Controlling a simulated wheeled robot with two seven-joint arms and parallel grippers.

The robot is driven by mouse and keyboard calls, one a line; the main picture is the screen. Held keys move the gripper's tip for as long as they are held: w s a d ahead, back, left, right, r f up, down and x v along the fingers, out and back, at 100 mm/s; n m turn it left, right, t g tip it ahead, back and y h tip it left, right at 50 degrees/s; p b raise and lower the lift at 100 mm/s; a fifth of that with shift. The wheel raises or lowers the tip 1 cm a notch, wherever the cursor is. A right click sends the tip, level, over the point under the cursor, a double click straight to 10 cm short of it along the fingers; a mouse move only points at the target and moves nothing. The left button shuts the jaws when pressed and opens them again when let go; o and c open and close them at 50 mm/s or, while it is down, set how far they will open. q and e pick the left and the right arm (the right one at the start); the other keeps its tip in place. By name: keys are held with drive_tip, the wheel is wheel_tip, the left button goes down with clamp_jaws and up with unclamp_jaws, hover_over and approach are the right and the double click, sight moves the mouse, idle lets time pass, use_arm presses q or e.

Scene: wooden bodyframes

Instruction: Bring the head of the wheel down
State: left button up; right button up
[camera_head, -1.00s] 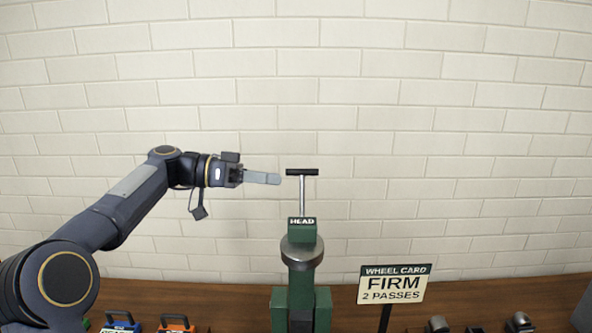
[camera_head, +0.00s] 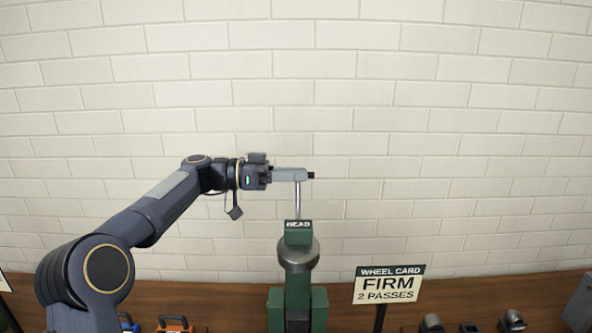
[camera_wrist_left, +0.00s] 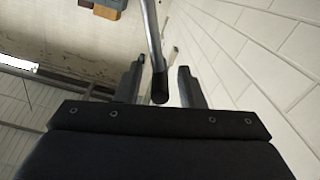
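A green machine (camera_head: 298,301) stands at the middle of the bench, with a green block labelled HEAD (camera_head: 298,238) above a round grey part (camera_head: 298,256). A thin metal rod (camera_head: 297,205) rises from the head to a black crossbar (camera_head: 311,175), mostly hidden behind my fingers in the head view. My left gripper (camera_head: 297,174) is level with the crossbar. In the left wrist view the black bar end (camera_wrist_left: 160,88) sits between my two fingers (camera_wrist_left: 160,84), with gaps on both sides, so the gripper is open around it. My right gripper is out of view.
A sign reading WHEEL CARD, FIRM, 2 PASSES (camera_head: 389,285) stands right of the machine. An orange-handled item (camera_head: 174,323) lies at the lower left, and small grey items (camera_head: 512,321) at the lower right. The air above the bench is clear before a white brick wall.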

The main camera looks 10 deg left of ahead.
use_arm(q)
drive_tip(key=shift+d, duration=0.3)
clamp_jaws()
